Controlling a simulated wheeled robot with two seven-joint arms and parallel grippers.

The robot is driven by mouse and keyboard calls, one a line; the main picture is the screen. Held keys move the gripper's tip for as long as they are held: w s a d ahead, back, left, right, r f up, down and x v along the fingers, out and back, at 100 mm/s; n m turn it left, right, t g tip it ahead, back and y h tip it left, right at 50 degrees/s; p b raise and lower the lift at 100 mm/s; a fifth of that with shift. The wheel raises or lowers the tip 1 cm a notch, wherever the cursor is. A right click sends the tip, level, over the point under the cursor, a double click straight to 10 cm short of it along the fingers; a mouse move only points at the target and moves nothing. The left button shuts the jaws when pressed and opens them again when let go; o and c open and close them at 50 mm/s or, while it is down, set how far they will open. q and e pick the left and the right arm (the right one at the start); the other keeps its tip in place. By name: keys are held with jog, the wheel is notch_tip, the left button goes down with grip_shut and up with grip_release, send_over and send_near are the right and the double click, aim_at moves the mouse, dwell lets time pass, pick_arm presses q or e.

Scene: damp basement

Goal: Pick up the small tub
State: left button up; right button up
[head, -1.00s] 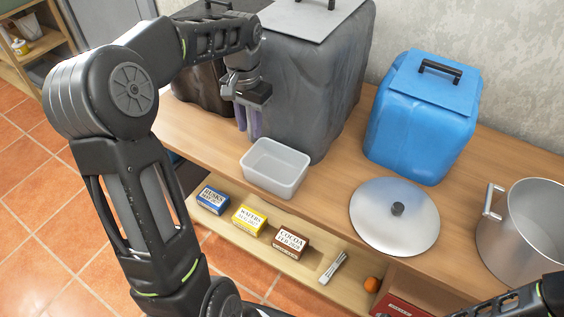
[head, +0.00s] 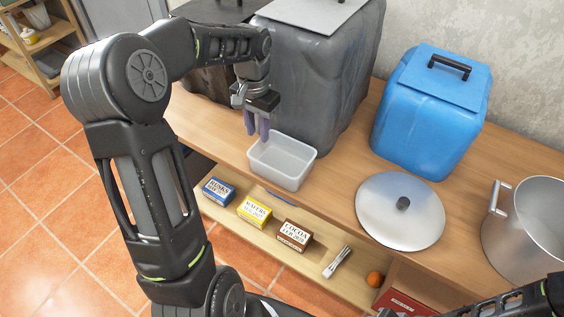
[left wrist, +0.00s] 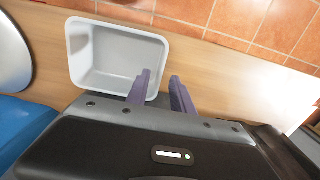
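The small tub (head: 283,162) is a translucent whitish, open-topped, empty container on the wooden counter, in front of the grey bin. It also shows in the left wrist view (left wrist: 112,58), near the counter's edge. My left gripper (head: 257,136) points down at the tub's left rear corner. In the left wrist view, its two purple fingers (left wrist: 160,88) are apart with nothing between them, close by the tub's rim. I cannot tell whether a finger touches the tub. My right arm shows at the lower right of the head view, its gripper out of view.
A large grey bin (head: 315,85) stands right behind the tub. A blue bin (head: 425,125), a round lid (head: 400,225) and a metal pot (head: 535,225) are to the right. Boxes, including a cocoa box (head: 293,234), sit on the shelf below. Counter between tub and lid is clear.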

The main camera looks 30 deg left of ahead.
pick_arm(q)
notch_tip(320, 180, down, 4)
jog(key=shift+r, duration=0.2)
jog(key=shift+c, duration=0.3)
grip_shut()
dwell(1.4)
